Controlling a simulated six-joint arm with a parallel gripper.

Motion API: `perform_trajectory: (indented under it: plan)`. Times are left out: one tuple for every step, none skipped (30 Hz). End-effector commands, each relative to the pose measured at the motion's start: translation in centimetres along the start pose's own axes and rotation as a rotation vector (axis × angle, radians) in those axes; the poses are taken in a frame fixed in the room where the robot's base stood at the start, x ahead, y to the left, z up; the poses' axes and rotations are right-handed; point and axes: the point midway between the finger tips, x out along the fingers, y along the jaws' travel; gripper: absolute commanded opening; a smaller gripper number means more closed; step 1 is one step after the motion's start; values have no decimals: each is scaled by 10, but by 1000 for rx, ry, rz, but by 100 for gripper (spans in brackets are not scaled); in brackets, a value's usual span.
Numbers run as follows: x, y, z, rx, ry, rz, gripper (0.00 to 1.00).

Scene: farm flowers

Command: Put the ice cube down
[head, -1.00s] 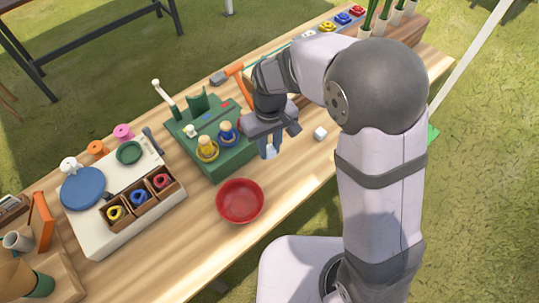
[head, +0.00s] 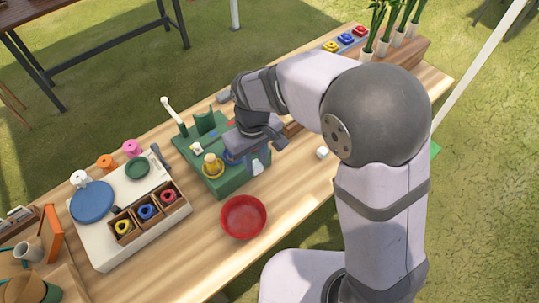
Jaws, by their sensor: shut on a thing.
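My gripper (head: 258,167) points down beside the right edge of the green board, above and behind the red bowl (head: 243,230). It is shut on a small pale thing, which looks like the ice cube; the fingers hide most of it. I cannot tell whether it touches the table. The bowl looks empty.
The green board (head: 222,184) holds a yellow-topped peg (head: 212,165); my gripper partly hides a blue ring there. A white board (head: 100,253) with a wooden box (head: 121,239) of coloured pieces stands left. Potted plants (head: 383,45) stand far right. Bare table surrounds the bowl.

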Motion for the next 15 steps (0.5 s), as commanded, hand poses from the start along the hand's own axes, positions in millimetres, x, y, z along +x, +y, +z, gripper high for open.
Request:
perform_trajectory:
  plan:
    - [-20, -16, 2, -40, -1, 0, 2]
    - [-24, -24, 6, -61, -4, 0, 2]
    - [-30, -34, 11, -90, -3, 0, 2]
    - [-33, -42, 16, -111, -4, 0, 2]
    - [-36, -49, 22, -131, -4, 0, 2]
    - [-39, -58, 29, -158, -5, 0, 2]
    - [-40, -65, 35, -177, -5, 0, 2]
    - [-41, -70, 41, -194, -6, 0, 2]
    - [-42, -77, 48, -213, -5, 0, 2]
    - [-40, -81, 54, -223, -6, 0, 2]
    - [-38, -84, 60, -228, -6, 0, 2]
    - [-32, -85, 66, -226, -6, 0, 2]
    - [-29, -85, 70, -224, -6, 0, 2]
    - [-21, -84, 74, -211, -7, 0, 2]
    - [-15, -83, 77, -192, -6, 0, 2]
